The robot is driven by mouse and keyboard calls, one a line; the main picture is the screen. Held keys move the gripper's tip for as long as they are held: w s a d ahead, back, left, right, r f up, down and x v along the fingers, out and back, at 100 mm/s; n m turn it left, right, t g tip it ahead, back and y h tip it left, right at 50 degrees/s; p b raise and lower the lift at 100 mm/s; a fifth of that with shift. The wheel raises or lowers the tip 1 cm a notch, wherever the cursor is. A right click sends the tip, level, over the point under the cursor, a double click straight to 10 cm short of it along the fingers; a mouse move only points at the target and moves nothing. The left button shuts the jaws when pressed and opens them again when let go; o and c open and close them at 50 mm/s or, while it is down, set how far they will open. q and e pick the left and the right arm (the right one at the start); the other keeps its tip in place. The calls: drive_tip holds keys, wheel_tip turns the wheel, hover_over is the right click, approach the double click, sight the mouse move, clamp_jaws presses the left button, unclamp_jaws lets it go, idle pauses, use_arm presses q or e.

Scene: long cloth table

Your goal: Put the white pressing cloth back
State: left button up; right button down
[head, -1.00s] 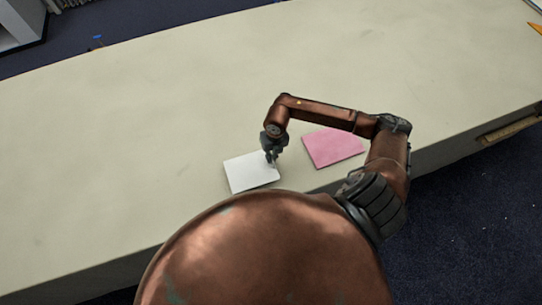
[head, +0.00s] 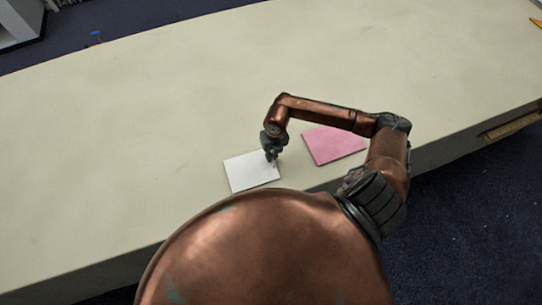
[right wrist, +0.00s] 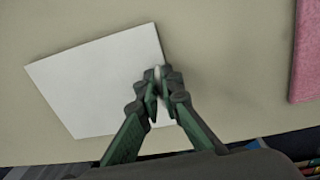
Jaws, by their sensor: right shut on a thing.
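The white pressing cloth (head: 250,172) lies flat near the table's front edge in the head view. It also shows as a pale square in the right wrist view (right wrist: 95,80). My right gripper (head: 270,155) is at the cloth's right edge, with its fingers pointing down. In the right wrist view the fingertips (right wrist: 158,80) are closed on the cloth's edge, with a small fold of white between them. My left gripper is not in view.
A pink cloth (head: 334,145) lies flat to the right, under and behind my right forearm. The long table (head: 130,120) is clear to the left and beyond. An orange item (head: 537,24) lies at the far right.

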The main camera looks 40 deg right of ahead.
drive_tip(key=shift+f, duration=0.3)
drive_tip(key=c, duration=2)
unclamp_jaws()
drive_tip(key=shift+c, duration=0.2)
wheel_tip(320, 180, up, 12)
drive_tip(key=shift+d, duration=0.4)
